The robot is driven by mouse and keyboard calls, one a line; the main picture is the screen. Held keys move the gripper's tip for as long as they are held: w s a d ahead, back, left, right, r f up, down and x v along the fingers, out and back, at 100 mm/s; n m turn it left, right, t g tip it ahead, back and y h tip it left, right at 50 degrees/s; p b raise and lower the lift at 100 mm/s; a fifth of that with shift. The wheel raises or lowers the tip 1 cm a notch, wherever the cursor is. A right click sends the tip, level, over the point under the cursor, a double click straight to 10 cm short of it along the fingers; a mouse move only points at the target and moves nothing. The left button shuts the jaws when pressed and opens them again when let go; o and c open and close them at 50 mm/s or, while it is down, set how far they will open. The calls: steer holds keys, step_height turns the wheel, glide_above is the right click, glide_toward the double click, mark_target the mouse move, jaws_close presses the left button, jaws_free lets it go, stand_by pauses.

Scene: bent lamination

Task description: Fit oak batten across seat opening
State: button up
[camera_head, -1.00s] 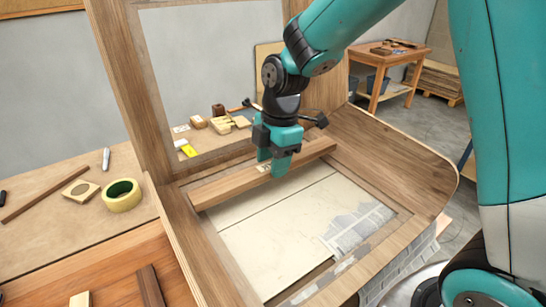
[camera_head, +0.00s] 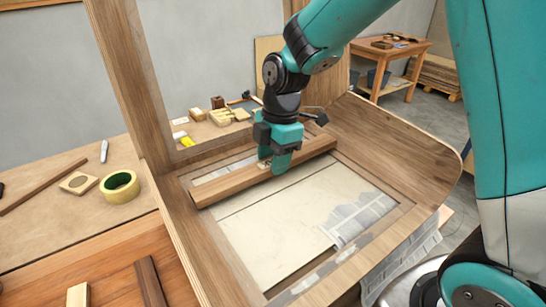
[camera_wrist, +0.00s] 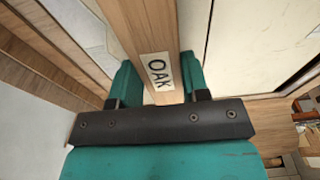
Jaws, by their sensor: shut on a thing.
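The oak batten (camera_head: 230,182) is a long wooden bar lying across the rectangular seat opening (camera_head: 290,225) of the bent wooden seat frame (camera_head: 400,140). Its left end is over the left side rail and its right end over the right part of the frame. I cannot tell whether the ends touch the frame. My gripper (camera_head: 273,166) is shut on the batten near its middle.
A workbench on the left holds a yellow tape roll (camera_head: 119,186), a marker (camera_head: 104,151), a square block (camera_head: 78,183) and a dark strip (camera_head: 40,188). Small wood blocks (camera_head: 222,116) sit behind the frame. An upright back frame (camera_head: 130,80) rises behind the opening.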

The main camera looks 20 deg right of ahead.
steer(key=shift+f+b, duration=0.4)
steer(key=shift+f, duration=0.2)
stand_by(0.6)
steer(key=o, duration=1.1)
step_height(320, 180, up, 16)
steer(key=p, duration=1.2)
steer(key=shift+p, duration=0.35)
